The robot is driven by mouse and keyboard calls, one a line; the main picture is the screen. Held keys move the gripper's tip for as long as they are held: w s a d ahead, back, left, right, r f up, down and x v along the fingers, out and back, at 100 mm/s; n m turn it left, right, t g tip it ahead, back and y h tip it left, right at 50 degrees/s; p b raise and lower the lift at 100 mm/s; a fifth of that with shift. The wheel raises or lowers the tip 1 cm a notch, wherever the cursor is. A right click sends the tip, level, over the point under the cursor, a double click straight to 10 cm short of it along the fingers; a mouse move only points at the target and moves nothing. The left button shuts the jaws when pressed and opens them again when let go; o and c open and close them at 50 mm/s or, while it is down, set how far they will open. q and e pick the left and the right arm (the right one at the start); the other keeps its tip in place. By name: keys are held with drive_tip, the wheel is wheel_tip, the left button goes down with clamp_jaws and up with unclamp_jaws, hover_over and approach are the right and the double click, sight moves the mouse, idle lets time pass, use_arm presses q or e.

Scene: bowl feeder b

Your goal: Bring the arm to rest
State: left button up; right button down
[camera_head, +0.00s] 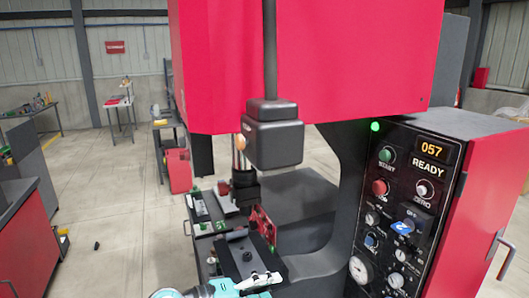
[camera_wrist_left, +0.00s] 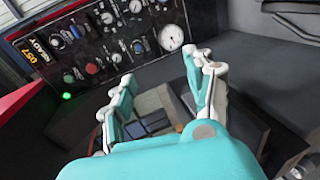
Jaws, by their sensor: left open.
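My left gripper (camera_head: 258,283) shows at the bottom of the head view, with teal and white parts, in front of the dark lower tooling (camera_head: 243,252) of a red press (camera_head: 300,60). In the left wrist view my left gripper (camera_wrist_left: 162,78) has its two fingers spread apart, with nothing held between them. Dark machine surfaces and a squarish opening show beyond and between the fingers. My right gripper is in neither view.
The control panel (camera_head: 398,215) reads "057 READY" beside a lit green lamp (camera_head: 375,127); it also shows in the left wrist view (camera_wrist_left: 105,42). A black box (camera_head: 272,135) hangs in front of the press. Open floor (camera_head: 115,200) lies left, with workbenches farther back.

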use_arm(q)
drive_tip(key=s+a+f+m+g+y, duration=0.1)
drive_tip(key=s+a+f+m+y, duration=0.2)
drive_tip(key=s+f, duration=0.4)
drive_tip(key=s+a+f+m+y, duration=0.1)
drive_tip(key=s+a+f+y, duration=0.4)
drive_tip(key=f, duration=0.3)
drive_tip(key=s+a+f+m+g+y, duration=0.1)
drive_tip(key=s+a+f+y, duration=0.15)
drive_tip(key=s+a, duration=0.5)
drive_tip(key=s+a+f+m+g+y, duration=0.1)
drive_tip(key=s+a+y, duration=0.2)
drive_tip(key=s+a, duration=0.45)
drive_tip(key=s+d+f+g+b, duration=0.1)
drive_tip(key=s+f+b, duration=0.1)
drive_tip(key=f, duration=1.3)
drive_tip(key=s+d+f+b, duration=0.1)
drive_tip(key=f+b, duration=0.2)
drive_tip(key=f, duration=1.3)
drive_tip(key=s+a+f+g+b, duration=0.1)
drive_tip(key=s+a+f+b, duration=0.2)
drive_tip(key=s+f, duration=1.3)
wheel_tip(320, 180, down, 4)
drive_tip(key=shift+s+a+r+m, duration=0.1)
drive_tip(key=shift+s+a+m, duration=0.1)
drive_tip(key=shift+s+m, duration=0.2)
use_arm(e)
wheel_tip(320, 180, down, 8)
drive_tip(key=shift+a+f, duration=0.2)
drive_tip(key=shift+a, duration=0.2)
